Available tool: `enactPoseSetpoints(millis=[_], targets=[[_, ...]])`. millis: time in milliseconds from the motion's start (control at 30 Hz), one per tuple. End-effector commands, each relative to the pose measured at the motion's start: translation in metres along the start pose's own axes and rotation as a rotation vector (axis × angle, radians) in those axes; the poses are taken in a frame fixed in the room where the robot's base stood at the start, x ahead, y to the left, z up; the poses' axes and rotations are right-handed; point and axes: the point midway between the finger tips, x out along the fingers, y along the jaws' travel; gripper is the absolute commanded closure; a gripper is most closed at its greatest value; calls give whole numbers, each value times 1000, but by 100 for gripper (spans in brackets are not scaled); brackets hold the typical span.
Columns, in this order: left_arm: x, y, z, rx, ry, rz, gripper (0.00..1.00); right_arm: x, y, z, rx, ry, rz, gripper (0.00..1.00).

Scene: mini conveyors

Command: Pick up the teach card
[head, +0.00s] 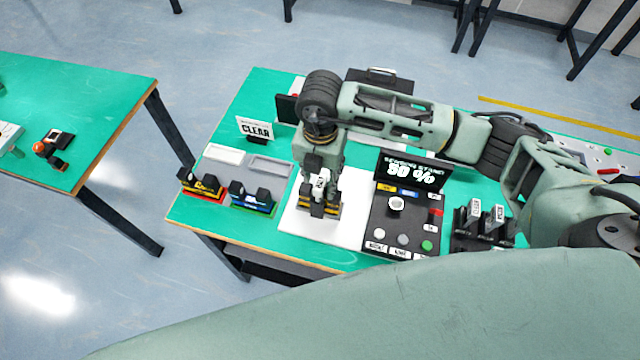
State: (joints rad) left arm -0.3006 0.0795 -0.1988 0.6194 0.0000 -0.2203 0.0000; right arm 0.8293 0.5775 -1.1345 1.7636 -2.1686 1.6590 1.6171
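Small white cards with dark marks (475,211) stand upright in a black rack at the right of the green table; I cannot tell if one of them is the teach card. My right gripper (320,207) points down over the white board, left of the black control panel and well left of the rack. A small white piece shows between its links, and dark parts with yellow stripes sit at its tips. I cannot tell whether it holds anything or how wide its fingers are. My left gripper is not in view.
The black control panel (402,224) has buttons and a lit display (412,171). A "CLEAR" sign (255,128) stands behind a grey tray (235,175); two black blocks, one yellow-marked and one blue-marked, sit along its front. A second green table (95,95) stands left, across a floor gap.

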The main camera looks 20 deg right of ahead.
Motion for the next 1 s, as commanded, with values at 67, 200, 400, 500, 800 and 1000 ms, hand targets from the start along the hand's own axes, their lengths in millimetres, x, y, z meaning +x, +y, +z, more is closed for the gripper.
enactPoseSetpoints(millis=[67, 200, 400, 500, 800, 1000], targets=[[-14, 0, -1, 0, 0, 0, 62, 7, 0, -1, 2, 3, -3, 61], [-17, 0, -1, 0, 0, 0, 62, 25, 1, -1, 0, 2, 0, 61], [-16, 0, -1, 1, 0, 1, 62, 31, 1, 0, -1, 1, 1, 61], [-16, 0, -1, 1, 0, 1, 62, 31, 1, 0, -1, 1, 1, 63], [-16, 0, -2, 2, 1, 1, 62, 30, 1, 0, -1, 1, 2, 89], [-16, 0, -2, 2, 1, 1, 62, 30, 1, 0, -1, 1, 2, 100]])
